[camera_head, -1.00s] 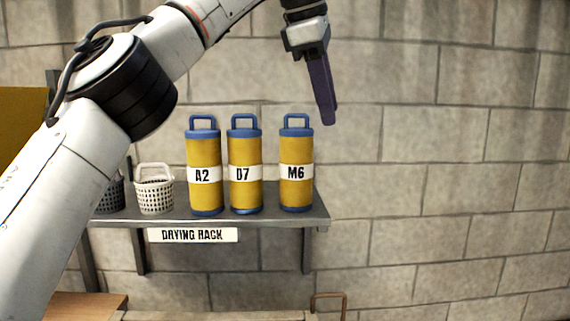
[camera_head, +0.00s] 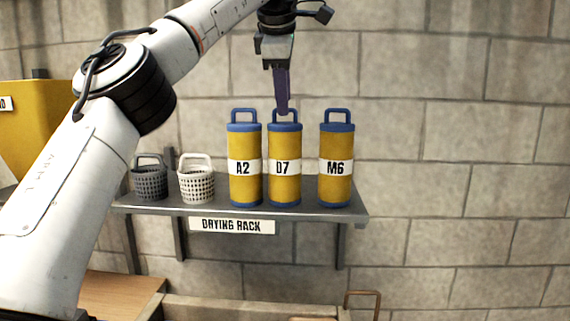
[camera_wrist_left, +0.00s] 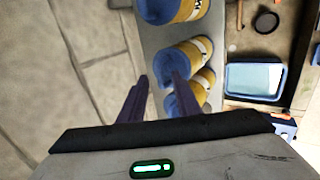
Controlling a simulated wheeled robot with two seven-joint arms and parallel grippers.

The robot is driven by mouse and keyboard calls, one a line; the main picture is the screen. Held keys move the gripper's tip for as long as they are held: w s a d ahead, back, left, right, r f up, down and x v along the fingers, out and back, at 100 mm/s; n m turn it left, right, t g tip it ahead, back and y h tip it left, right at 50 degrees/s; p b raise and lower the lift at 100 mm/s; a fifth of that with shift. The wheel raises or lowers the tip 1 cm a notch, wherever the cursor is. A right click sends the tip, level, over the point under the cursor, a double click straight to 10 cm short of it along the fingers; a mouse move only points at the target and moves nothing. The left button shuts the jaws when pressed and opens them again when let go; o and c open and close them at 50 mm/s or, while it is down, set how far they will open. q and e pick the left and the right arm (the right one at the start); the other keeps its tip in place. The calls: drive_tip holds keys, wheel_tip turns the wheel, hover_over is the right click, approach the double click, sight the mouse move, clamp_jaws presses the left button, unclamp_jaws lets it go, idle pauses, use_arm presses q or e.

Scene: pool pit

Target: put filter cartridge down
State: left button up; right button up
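Three yellow filter cartridges with blue caps and loop handles stand upright on the grey drying rack (camera_head: 300,215): A2 (camera_head: 244,190), D7 (camera_head: 284,190) and, apart to the right, M6 (camera_head: 336,190). My left gripper (camera_head: 282,110) points down with its fingertips at the top of D7's handle in the head view; I cannot tell if they touch it. In the left wrist view my left gripper (camera_wrist_left: 162,77) has its two fingers apart with nothing held between them. The cartridges' blue tops show beyond and beside the fingers. My right gripper is not in view.
A dark basket (camera_head: 150,181) and a white basket (camera_head: 197,184) stand left of the cartridges. A block wall (camera_head: 460,150) rises behind the rack. A yellow container (camera_head: 40,125) is at the far left. The rack's right end beyond M6 is close.

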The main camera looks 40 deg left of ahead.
use_arm(q)
drive_tip(key=shift+x, duration=1.1)
drive_tip(key=shift+d, duration=0.1)
clamp_jaws()
drive_tip(key=shift+r, duration=0.25)
